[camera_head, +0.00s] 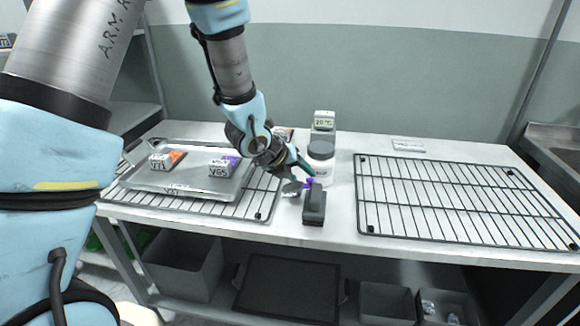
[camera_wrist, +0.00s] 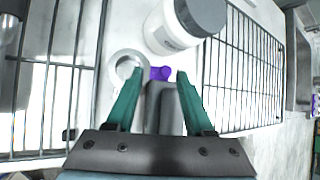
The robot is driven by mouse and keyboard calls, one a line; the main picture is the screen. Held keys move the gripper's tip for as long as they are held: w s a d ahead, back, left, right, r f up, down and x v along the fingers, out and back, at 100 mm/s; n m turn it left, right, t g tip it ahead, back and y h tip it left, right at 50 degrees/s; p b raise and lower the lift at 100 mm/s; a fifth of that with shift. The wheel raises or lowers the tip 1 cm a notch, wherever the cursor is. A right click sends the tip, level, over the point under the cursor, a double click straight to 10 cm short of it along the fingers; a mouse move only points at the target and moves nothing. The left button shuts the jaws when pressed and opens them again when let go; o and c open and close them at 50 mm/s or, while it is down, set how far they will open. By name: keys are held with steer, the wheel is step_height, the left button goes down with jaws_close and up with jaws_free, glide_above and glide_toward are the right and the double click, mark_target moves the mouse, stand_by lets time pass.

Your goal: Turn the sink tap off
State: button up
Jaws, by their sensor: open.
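A steel sink (camera_head: 552,150) is cut off by the right edge of the head view. No tap can be made out on the part that shows. My gripper (camera_head: 303,172) is over the middle of the white table, far to the left of the sink. It is open in the wrist view (camera_wrist: 160,76), with its two green fingers apart. A small purple item (camera_wrist: 160,73) shows between the fingertips, beside a dark grey block (camera_head: 314,206). I cannot tell whether the fingers touch the purple item.
A white jar with a grey lid (camera_head: 320,160) stands close to my gripper, with a display device (camera_head: 324,121) behind it. A wire rack (camera_head: 440,195) lies between my gripper and the sink. A metal tray (camera_head: 180,190) with labelled packets is at left. Grey bins stand below.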

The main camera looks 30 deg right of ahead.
steer(key=v, duration=1.1)
